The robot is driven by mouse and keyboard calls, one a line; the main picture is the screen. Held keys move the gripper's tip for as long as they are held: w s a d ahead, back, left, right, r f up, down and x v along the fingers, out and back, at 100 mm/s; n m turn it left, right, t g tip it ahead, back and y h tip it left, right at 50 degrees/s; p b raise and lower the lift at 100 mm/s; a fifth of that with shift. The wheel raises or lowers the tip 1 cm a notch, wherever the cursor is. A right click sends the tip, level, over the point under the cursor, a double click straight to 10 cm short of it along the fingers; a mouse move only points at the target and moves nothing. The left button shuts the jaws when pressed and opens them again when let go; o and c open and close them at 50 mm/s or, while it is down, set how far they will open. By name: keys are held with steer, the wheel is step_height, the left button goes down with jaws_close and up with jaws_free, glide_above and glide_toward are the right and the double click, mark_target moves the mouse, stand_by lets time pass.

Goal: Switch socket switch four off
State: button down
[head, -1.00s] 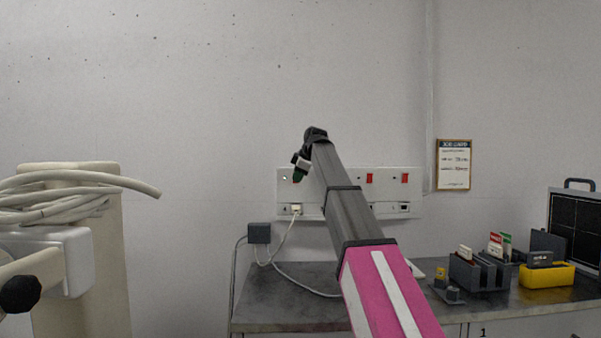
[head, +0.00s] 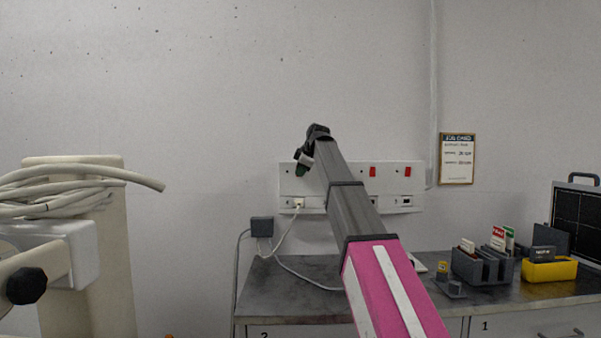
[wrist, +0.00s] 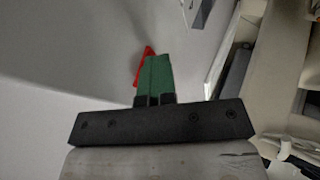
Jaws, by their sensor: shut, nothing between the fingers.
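The white socket panel (head: 320,205) is fixed to the wall above the bench. Two red switches show on its right half, one red switch (head: 372,171) and a farther right one (head: 404,171). My gripper (head: 300,171) is at the panel's left end, and my arm hides the panel's middle. In the wrist view my gripper's green fingertips (wrist: 157,68) are shut together with nothing between them. A red switch (wrist: 142,68) shows just beyond and left of them, partly covered. I cannot tell whether they touch it. No switch numbers are legible.
A plug (head: 299,203) with a white cable sits in the panel's left socket. A grey adapter box (head: 261,227) is on the wall below. The bench (head: 290,300) holds a grey organiser (head: 482,266) and a yellow bin (head: 549,271) at right. A cart with coiled hose (head: 75,185) stands left.

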steer(key=shift+r, duration=0.1)
steer(key=shift+w+r, duration=0.15)
steer(key=shift+r, duration=0.65)
